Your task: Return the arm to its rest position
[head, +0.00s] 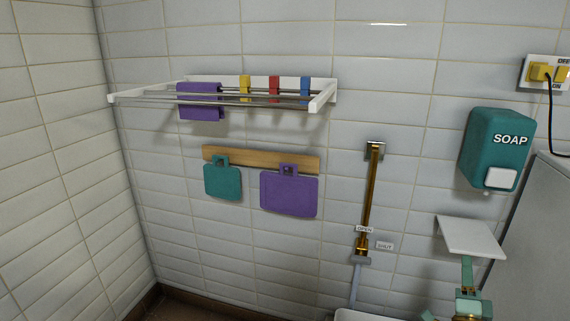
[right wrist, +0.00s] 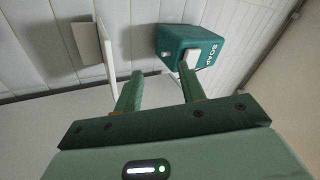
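My right gripper (head: 467,270) is at the lower right of the head view, just under a small white shelf-like plate (head: 470,236). In the right wrist view its two green fingers (right wrist: 159,90) stand apart with nothing visible between them. The white plate shows nearly edge-on there (right wrist: 105,50), close to the left finger; I cannot tell whether they touch. The teal soap dispenser (head: 495,148) is above the gripper in the head view, and beyond the fingers in the right wrist view (right wrist: 188,46). My left gripper is not in view.
A grey cabinet-like body (head: 535,235) stands at the right. A brass pipe (head: 371,195) with OPEN and SHUT tags runs down the tiled wall.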

